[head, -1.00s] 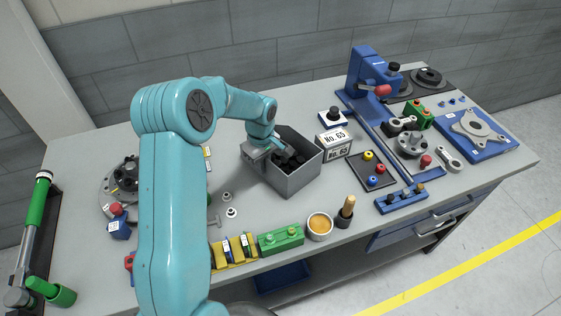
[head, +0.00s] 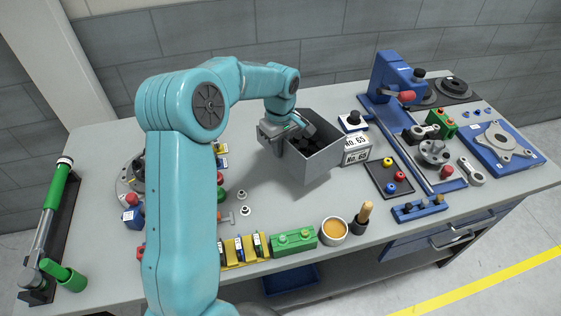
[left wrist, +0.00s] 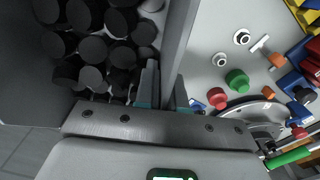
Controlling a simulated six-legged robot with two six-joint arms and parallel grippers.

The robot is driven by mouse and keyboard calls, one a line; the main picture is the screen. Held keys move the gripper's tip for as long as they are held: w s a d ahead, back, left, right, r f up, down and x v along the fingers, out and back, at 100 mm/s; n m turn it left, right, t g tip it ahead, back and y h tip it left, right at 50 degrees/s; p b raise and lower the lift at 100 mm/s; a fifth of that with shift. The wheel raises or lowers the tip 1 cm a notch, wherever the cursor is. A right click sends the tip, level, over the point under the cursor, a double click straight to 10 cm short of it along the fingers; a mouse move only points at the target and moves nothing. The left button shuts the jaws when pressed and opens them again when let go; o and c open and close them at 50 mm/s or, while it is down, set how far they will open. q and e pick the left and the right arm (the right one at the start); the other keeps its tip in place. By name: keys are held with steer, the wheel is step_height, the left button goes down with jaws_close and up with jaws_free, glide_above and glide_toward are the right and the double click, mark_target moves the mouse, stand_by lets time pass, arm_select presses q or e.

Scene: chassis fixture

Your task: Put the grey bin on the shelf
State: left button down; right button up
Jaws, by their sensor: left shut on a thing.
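The grey bin (head: 316,165) is an open box holding several black round pieces, above the middle of the workbench. My left gripper (head: 290,133) is shut on the bin's left wall and seems to hold it slightly above the bench top. In the left wrist view, the fingers of my left gripper (left wrist: 165,92) pinch the thin wall of the grey bin (left wrist: 181,35), with the black pieces on the left side. A lower shelf (head: 345,276) shows under the bench, partly hidden. My right gripper is out of view.
A white box marked No. 65 (head: 356,151) stands close right of the bin. In front are a green block (head: 293,241), a cup (head: 334,231) and a wooden-handled tool (head: 363,216). A blue tray (head: 291,280) sits below the bench.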

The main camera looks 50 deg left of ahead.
arm_select(q)
step_height(320, 180, up, 13)
steer(key=shift+f, duration=0.1)
